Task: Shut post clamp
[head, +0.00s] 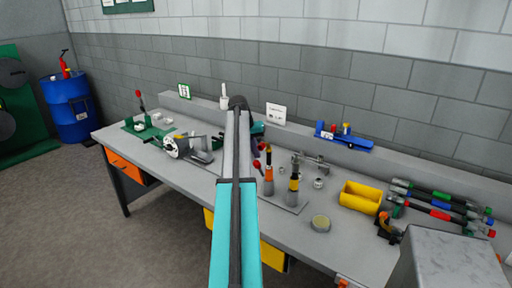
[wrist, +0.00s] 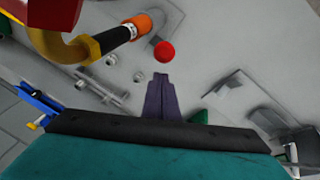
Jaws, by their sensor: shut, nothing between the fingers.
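The post clamp cannot be made out for certain. A round red knob (wrist: 165,52) shows in the wrist view, just past my fingertips, and its arm is not clear there. In the head view, a red knob (head: 257,165) stands beside the banded posts, close to the right of my arm. An orange-banded post (head: 268,180) and a yellow-banded post (head: 294,185) stand upright on a grey plate. My gripper (wrist: 160,80) is shut and empty, pointing down towards the bench. My arm hides part of the clamp area in the head view; contact with the knob cannot be told.
A grey machine with a dial (head: 178,147) stands to the left. A blue holder (head: 343,139) and white sign (head: 276,112) are at the back.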

